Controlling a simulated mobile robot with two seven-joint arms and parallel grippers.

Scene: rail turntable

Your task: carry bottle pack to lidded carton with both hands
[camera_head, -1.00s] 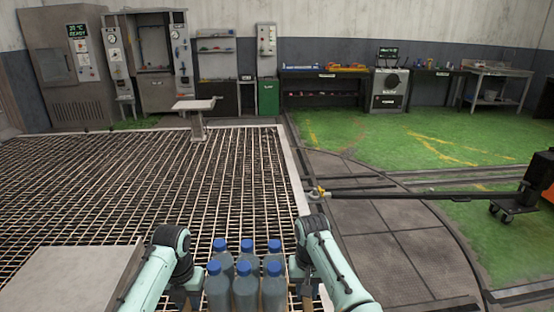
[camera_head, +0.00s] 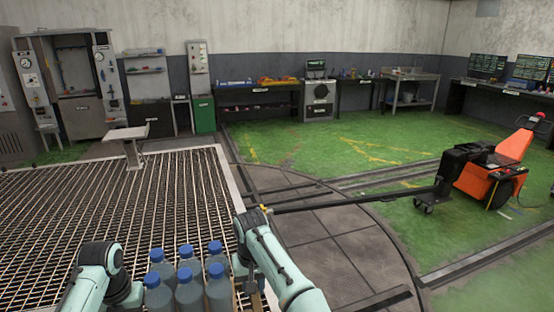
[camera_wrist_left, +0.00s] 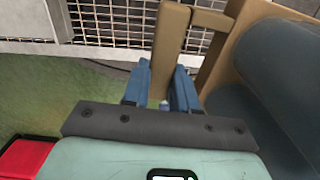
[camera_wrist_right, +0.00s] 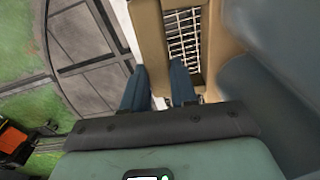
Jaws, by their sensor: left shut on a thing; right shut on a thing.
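The bottle pack (camera_head: 188,285) has several clear bottles with blue caps and is held between my two arms at the bottom of the head view. My left gripper (camera_wrist_left: 160,95) is shut on a tan upright part of the pack's carrier (camera_wrist_left: 171,45) in the left wrist view. My right gripper (camera_wrist_right: 158,88) is shut on the tan carrier's other side in the right wrist view. Grey bottle sides show at the right of both wrist views. In the head view the fingertips are hidden by my arms and the bottles. I cannot identify a lidded carton.
The round turntable plate (camera_head: 330,240) lies to the right, crossed by a dark bar (camera_head: 350,200) leading to an orange machine (camera_head: 492,175). Green floor beyond is open.

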